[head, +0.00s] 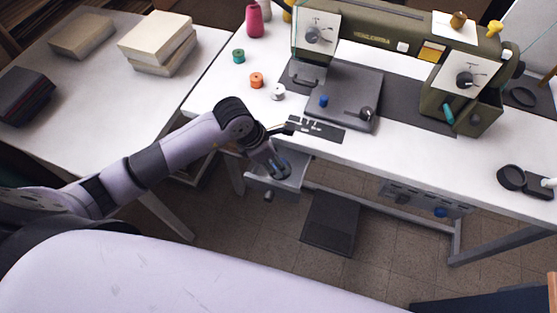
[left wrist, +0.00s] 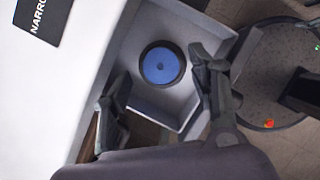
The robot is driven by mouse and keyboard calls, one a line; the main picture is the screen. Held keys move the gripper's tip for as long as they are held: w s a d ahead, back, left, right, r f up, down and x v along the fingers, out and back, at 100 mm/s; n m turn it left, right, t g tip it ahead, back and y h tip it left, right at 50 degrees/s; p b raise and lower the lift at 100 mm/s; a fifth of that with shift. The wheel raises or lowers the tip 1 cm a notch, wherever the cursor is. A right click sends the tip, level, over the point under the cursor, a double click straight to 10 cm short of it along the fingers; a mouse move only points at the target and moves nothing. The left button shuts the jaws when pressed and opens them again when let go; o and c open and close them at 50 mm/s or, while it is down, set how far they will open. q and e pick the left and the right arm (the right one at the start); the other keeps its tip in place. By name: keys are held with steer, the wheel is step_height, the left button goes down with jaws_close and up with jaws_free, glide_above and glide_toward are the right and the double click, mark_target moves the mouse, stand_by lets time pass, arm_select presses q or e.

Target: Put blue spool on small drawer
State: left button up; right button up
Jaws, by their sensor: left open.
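The small drawer (head: 292,180) is pulled out under the front edge of the white sewing table. Its pale wall also shows in the left wrist view (left wrist: 180,22). A round blue piece with a dark rim, apparently the blue spool (left wrist: 162,64) seen from above, is within the drawer outline. Whether it touches the drawer floor is unclear. My left gripper (left wrist: 165,97) is open over the drawer, a finger to either side of the blue piece, with visible gaps. In the head view my left gripper (head: 278,168) partly hides the drawer. My right gripper is out of view.
The green sewing machine (head: 380,38) stands behind, with a small blue object (head: 323,101) on its bed. Green (head: 238,55), orange (head: 256,80) and white (head: 278,92) spools stand on the table. A dark pedal (head: 330,222) lies on the floor. Books (head: 155,42) lie on the left table.

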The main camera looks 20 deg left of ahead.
arm_select(q)
steer(key=v, duration=1)
steer(key=shift+b, duration=0.4)
steer(key=shift+f, duration=0.1)
stand_by(0.3)
